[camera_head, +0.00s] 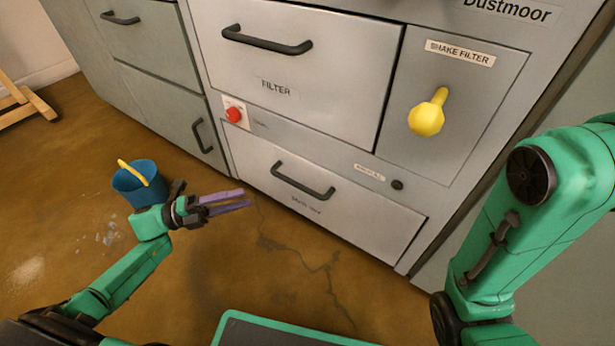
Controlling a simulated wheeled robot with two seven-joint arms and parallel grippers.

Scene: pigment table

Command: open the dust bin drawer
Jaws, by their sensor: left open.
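The dust bin drawer (350,215) is the lower front of the grey cabinet, with a faint label. It looks shut, flush with the cabinet face. Its dark bar handle (302,184) runs across the upper left of the front. My left gripper (246,198) is open and empty, with its purple fingers pointing right toward the drawer. It appears to the left of the handle and a little lower in the picture, not touching it. My right arm comes in at the right edge; its gripper is not visible.
Above is the filter drawer (300,85), shut. A red button (234,114) and a yellow shake-filter knob (427,117) sit on the cabinet. A blue bucket (127,190) with a yellow handle stands behind my left wrist. A wooden stand (22,103) is at far left.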

